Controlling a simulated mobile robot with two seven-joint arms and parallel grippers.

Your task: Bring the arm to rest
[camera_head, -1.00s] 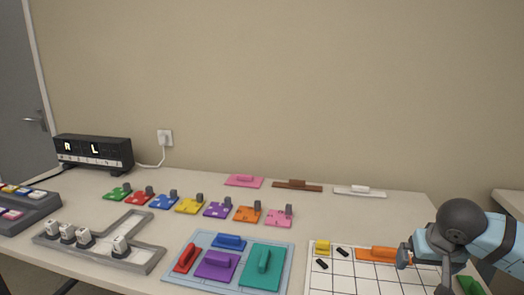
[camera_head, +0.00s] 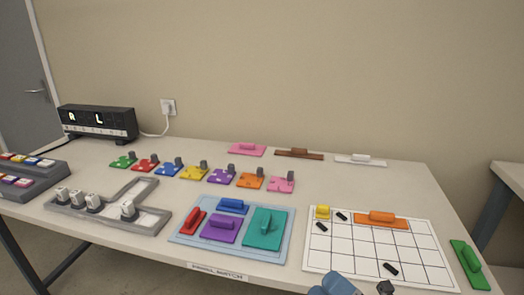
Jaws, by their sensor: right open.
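My right gripper (camera_head: 386,288) shows only in part at the bottom edge of the head view, just in front of the white grid board (camera_head: 345,252). It is open, with nothing seen in it; most of it is cut off by the frame. A light blue part of my right arm shows just left of it. An orange piece with a raised handle (camera_head: 382,217) lies on the grid's back rows, apart from the gripper. My left gripper is not in view.
A yellow block (camera_head: 322,212) and small black pieces (camera_head: 391,269) are on the grid. A green handled piece (camera_head: 468,263) lies right of it. A light blue board (camera_head: 183,238) holds several handled shapes. A grey track (camera_head: 150,190) and a display box (camera_head: 98,122) stand left.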

